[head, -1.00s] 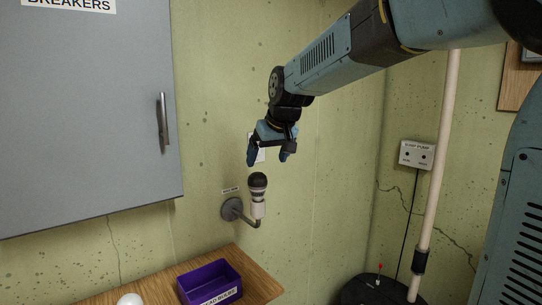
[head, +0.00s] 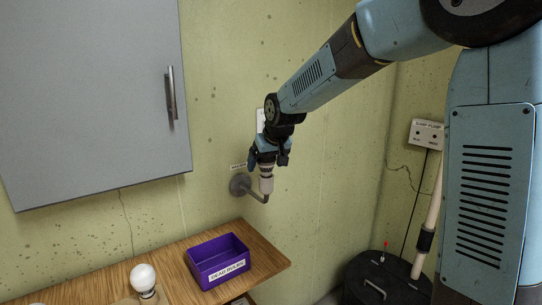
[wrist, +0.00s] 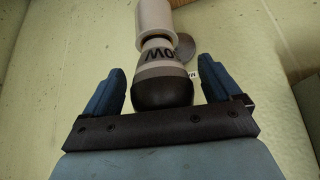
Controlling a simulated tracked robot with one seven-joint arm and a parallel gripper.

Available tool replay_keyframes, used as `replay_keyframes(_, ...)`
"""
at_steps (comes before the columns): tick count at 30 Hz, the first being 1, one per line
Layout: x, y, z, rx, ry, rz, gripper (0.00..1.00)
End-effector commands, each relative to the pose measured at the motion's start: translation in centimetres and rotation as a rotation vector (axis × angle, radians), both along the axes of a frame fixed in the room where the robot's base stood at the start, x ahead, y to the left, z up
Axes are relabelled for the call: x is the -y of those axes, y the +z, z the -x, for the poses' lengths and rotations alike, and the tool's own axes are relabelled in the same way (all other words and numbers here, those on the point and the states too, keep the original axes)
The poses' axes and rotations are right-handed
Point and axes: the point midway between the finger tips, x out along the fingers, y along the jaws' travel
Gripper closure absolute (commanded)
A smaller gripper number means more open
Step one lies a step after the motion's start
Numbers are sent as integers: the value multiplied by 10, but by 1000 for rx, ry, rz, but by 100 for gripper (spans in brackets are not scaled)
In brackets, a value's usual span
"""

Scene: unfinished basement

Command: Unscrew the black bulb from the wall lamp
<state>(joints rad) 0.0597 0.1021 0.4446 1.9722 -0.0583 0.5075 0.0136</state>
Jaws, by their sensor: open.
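The wall lamp (head: 240,185) has a round grey plate on the wall and a bent arm ending in an upright white socket (head: 266,187). The black bulb (wrist: 162,92) stands in that socket, with a dark dome and a pale, lettered neck. The white socket also shows in the wrist view (wrist: 154,20). My gripper (wrist: 160,82) is open, one blue finger on each side of the bulb, with gaps between fingers and glass. In the head view my gripper (head: 268,158) points down over the lamp and hides most of the bulb.
A purple box (head: 220,262) labelled for dead bulbs sits on the wooden worktop (head: 262,262) below the lamp. A white bulb (head: 143,277) stands on the worktop at left. A grey breaker cabinet (head: 90,100) hangs left; a black sump lid (head: 375,282) is lower right.

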Motion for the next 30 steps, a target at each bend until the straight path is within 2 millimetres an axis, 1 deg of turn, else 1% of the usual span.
replay_keyframes(3,-1,-3,-2,1,1,0,9)
replay_keyframes(11,-1,-4,-3,1,0,0,9)
replay_keyframes(14,-1,-4,-3,1,0,0,17)
replay_keyframes(28,0,-4,-3,1,-1,0,62)
replay_keyframes(30,1,-4,-3,1,-1,0,64)
